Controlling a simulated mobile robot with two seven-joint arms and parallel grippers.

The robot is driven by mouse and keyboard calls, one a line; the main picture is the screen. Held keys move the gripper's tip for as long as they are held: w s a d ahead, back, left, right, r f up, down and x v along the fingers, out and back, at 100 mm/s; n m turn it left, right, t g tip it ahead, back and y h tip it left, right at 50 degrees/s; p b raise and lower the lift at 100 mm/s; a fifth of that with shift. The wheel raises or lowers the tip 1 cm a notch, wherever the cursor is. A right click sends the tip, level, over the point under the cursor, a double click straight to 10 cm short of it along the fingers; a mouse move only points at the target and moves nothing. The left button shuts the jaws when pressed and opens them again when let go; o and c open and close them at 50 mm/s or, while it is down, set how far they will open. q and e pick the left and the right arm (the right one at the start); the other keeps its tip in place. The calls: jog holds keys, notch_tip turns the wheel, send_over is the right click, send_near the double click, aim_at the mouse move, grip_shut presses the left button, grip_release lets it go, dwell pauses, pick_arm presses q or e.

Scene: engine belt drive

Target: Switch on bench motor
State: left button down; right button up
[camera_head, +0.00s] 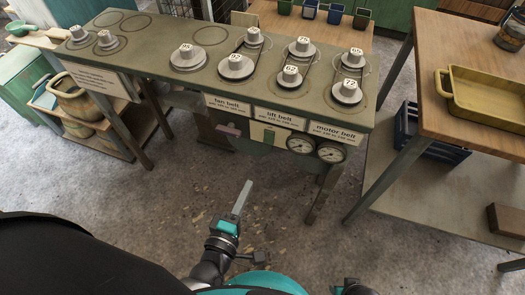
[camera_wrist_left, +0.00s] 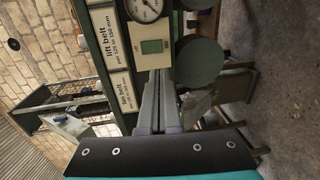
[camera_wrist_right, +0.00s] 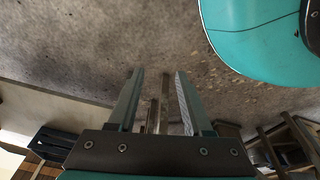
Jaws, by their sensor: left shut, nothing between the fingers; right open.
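The motor bench (camera_head: 155,62) has a pale switch plate with a green rectangle (camera_head: 264,133) on its front, below the belt labels. In the left wrist view the plate (camera_wrist_left: 152,52) shows upright in front of the fingers, with small markings at its two ends. My left gripper (camera_head: 245,186) is shut and empty, in front of the bench and apart from the plate; its fingers also show in the left wrist view (camera_wrist_left: 160,90). My right gripper (camera_wrist_right: 160,100) is open and empty over the floor. Its fingers are not visible in the head view.
Pulleys with belts (camera_head: 292,76) stand on the bench top. A wooden table with a yellow tray (camera_head: 487,90) is at right. Floor before the bench is clear.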

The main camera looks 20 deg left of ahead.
dwell(0.3)
pick_arm(q)
jog(key=b, duration=0.3)
send_near(268, 143)
jog(key=w, duration=0.3)
jog(key=w+f, duration=0.1)
jog(key=w, duration=0.1)
jog(key=shift+w+d, duration=0.2)
jog(key=shift+w+b, duration=0.4)
jog(key=shift+w, duration=0.3)
pick_arm(e)
jog(key=w+a+r, duration=0.2)
jog(key=w+r, duration=0.2)
jog(key=r, duration=0.3)
jog(key=shift+a+t, duration=0.15)
jog(key=shift+t, duration=0.15)
jog(key=shift+r, duration=0.1)
